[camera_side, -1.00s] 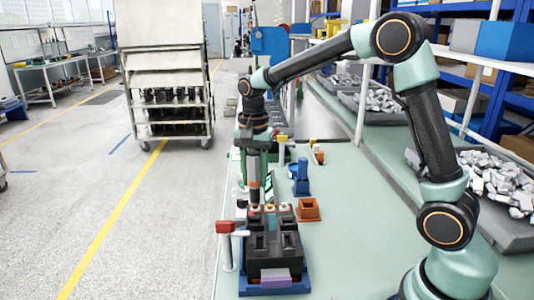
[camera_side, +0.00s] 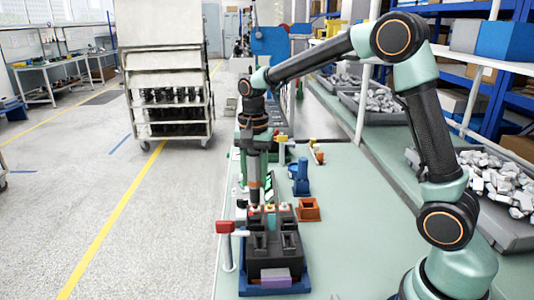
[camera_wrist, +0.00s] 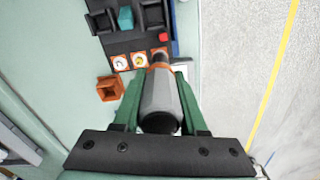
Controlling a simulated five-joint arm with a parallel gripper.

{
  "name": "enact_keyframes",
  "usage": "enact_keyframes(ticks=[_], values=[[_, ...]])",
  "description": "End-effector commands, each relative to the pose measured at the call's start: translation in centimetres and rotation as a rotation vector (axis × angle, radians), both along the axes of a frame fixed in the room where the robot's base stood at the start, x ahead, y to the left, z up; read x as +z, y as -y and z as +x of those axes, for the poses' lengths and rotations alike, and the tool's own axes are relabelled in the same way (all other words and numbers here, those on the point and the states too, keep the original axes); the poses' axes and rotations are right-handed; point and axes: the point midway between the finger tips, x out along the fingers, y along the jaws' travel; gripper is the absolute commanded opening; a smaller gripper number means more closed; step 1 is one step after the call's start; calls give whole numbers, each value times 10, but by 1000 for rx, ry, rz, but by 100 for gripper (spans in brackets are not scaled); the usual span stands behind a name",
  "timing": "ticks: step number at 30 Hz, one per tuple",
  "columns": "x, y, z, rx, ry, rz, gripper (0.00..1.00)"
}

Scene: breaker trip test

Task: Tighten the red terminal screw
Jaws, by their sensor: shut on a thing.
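My gripper (camera_wrist: 156,84) is shut on a screwdriver with a grey handle and an orange band (camera_wrist: 160,98). In the side view the screwdriver (camera_side: 254,181) hangs upright from my gripper (camera_side: 256,153), its lower end at the leftmost terminal of the dark breaker block (camera_side: 274,262). The block has a row of terminals with pale and orange marks; two of them, the middle terminal (camera_wrist: 140,60) and the far terminal (camera_wrist: 120,63), show clear in the wrist view. The terminal under the screwdriver is mostly hidden, so I cannot tell its screw's colour or whether the tip is seated.
The block sits in a blue tray (camera_side: 276,289). An orange open box (camera_side: 308,209) and a blue fixture (camera_side: 300,178) stand to the right and behind. The green bench is clear toward the front right.

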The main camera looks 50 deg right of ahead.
Motion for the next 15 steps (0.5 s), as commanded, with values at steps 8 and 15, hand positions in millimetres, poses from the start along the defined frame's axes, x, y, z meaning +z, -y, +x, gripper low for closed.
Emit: enact_keyframes(ticks=[8, 15], values=[[-2, 0, 0, 0, 1, 0, 0], [-4, 0, 0, 0, 1, 0, 0]])
